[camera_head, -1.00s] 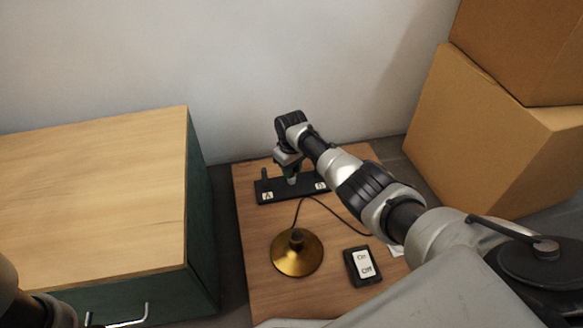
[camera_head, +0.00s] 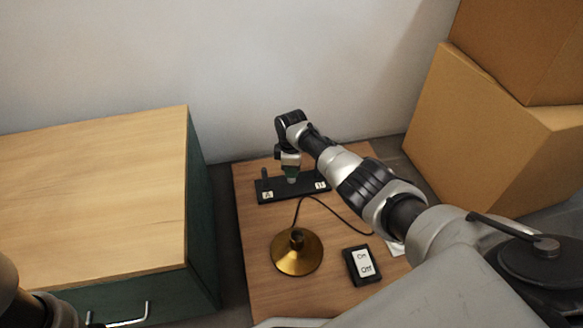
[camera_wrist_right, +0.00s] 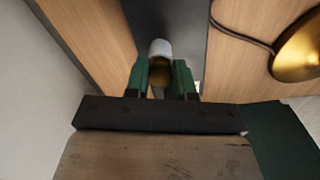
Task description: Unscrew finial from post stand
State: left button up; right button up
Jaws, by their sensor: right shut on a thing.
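The post stand is a black base (camera_head: 308,187) with lettered labels, near the back of the small wooden table. A short dark post (camera_head: 265,173) stands at its left end. My right gripper (camera_head: 291,174) points down over the stand's middle. In the right wrist view its green fingers (camera_wrist_right: 163,80) are shut on a small brass piece, the finial (camera_wrist_right: 160,76). A pale grey cylinder (camera_wrist_right: 160,47) shows just past the fingertips; I cannot tell how the finial joins it. The stand (camera_wrist_right: 180,20) also shows there as a dark strip. My left gripper is out of view.
A brass lamp base (camera_head: 297,256) with a dark cord stands at the table's (camera_head: 265,305) front left. A black On/Off switch card (camera_head: 361,266) lies to its right. A green cabinet (camera_head: 203,235) stands left, cardboard boxes (camera_head: 480,140) right, and the wall behind.

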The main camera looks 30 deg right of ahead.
jog(key=n, duration=0.3)
jog(key=shift+n, duration=1.2)
jog(key=n, duration=0.6)
jog(key=shift+b, duration=0.4)
jog(key=o, duration=1)
jog(key=shift+c, duration=0.2)
jog(key=shift+r, duration=0.1)
